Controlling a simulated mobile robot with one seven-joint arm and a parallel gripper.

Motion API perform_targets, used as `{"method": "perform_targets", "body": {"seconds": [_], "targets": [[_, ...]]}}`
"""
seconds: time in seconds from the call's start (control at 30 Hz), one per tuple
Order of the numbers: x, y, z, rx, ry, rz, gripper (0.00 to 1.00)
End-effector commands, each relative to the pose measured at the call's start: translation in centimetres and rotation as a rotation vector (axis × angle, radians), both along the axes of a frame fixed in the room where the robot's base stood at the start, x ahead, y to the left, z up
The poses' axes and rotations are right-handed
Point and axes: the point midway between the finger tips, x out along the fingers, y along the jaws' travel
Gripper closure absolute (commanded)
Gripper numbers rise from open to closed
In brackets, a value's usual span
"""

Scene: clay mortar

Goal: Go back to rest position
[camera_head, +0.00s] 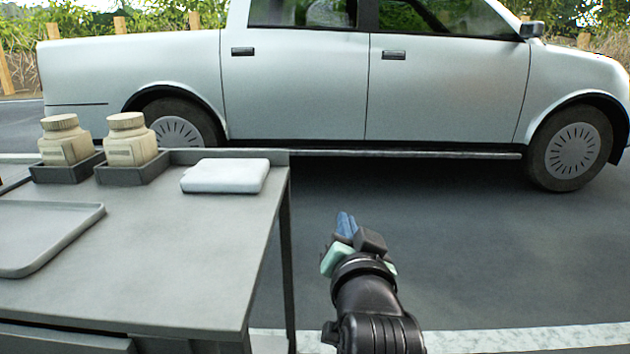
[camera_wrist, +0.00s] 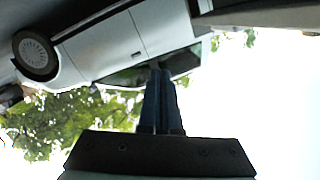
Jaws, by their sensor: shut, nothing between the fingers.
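My gripper (camera_head: 346,226) is in the lower middle of the head view, to the right of the grey table and clear of it. Its blue fingers point away from me. In the wrist view the two blue fingers (camera_wrist: 160,98) lie side by side, closed together with nothing between them. No object is near the fingertips.
A grey table (camera_head: 170,260) stands on the left with a shallow tray (camera_head: 85,222), two lidded jars (camera_head: 66,140) in dark holders and a folded white cloth (camera_head: 226,175). A silver pickup truck (camera_head: 300,85) is parked behind. Open pavement (camera_head: 480,250) lies to the right.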

Motion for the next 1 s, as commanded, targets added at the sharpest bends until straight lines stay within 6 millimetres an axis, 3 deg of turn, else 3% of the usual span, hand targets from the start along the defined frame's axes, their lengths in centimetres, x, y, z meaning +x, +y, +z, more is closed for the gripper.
{"method": "perform_targets", "body": {"seconds": [0.03, 0.2, 0.37, 0.53, 0.6, 1.0], "targets": [[-1.1, 0.6, 4.6, -0.051, -0.09, -0.002, 1.0], [-6.3, 2.3, 16.5, -0.211, -0.372, -0.041, 1.0], [-13.5, 3.7, 26.4, -0.341, -0.64, -0.107, 1.0], [-23.0, 4.9, 35.0, -0.45, -0.912, -0.207, 1.0], [-21.9, 4.8, 37.9, -0.447, -0.884, -0.2, 1.0], [-21.7, 4.8, 49.9, -0.442, -0.879, -0.196, 1.0]]}}
